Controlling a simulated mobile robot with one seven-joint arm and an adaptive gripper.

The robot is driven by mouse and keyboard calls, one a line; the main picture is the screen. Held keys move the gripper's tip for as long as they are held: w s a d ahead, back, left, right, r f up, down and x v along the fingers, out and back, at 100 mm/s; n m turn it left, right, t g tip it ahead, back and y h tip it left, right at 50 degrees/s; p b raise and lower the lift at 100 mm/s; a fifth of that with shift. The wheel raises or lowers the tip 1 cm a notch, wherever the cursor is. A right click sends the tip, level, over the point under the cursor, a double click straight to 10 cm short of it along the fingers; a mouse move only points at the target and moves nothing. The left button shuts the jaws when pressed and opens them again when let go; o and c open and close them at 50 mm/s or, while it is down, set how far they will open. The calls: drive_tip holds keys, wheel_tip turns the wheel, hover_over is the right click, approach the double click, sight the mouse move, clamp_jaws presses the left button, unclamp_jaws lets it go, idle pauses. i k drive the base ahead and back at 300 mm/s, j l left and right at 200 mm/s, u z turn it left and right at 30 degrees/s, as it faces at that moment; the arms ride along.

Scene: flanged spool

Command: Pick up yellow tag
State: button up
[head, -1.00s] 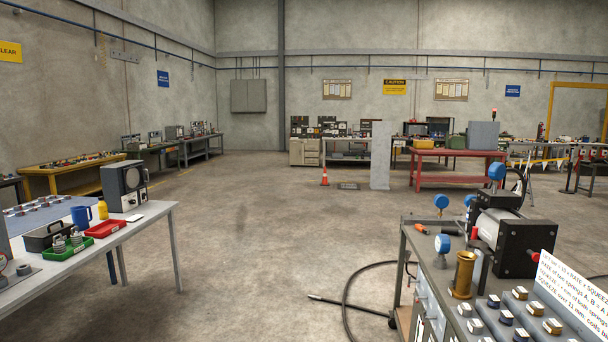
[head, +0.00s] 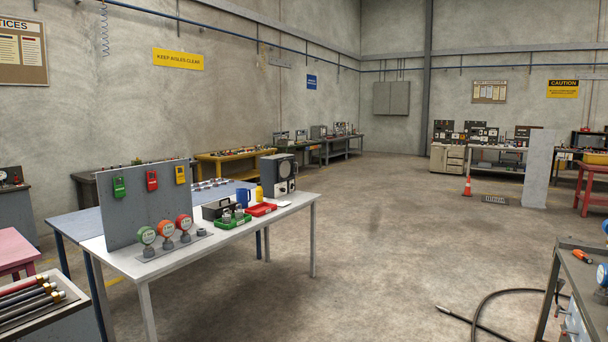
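The yellow tag (head: 180,175) hangs at the right end of a row on an upright grey panel (head: 130,216) in the head view. A red tag (head: 152,180) and a green tag (head: 119,187) hang to its left. The panel stands on a white table (head: 235,238) left of centre. My gripper is not in view.
A green tray (head: 232,222), a red tray (head: 262,210), a blue mug (head: 243,197) and a grey instrument (head: 278,176) stand on the white table. Open floor (head: 390,235) lies right of it. A black hose (head: 490,310) lies near a bench at right.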

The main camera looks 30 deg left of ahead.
sight(180, 177)
drive_tip(key=u, duration=2.15)
drive_tip(key=i+j+z, duration=0.1)
drive_tip(key=i+z, duration=0.25)
drive_tip(key=i, duration=0.5)
drive_tip(key=i+j+z, duration=0.1)
drive_tip(key=i+z, duration=0.35)
drive_tip(key=i, duration=0.65)
drive_tip(key=i+j+z, duration=0.15)
drive_tip(key=i+z, duration=0.25)
drive_tip(key=i, duration=0.75)
drive_tip(key=i+z, duration=0.25)
drive_tip(key=i, duration=0.3)
drive_tip(key=i+z, duration=0.25)
drive_tip(key=i, duration=0.25)
drive_tip(key=i+u, duration=0.25)
drive_tip(key=i, duration=0.25)
drive_tip(key=i+l+u, duration=0.2)
drive_tip(key=i, duration=0.3)
drive_tip(key=i+j, duration=0.05)
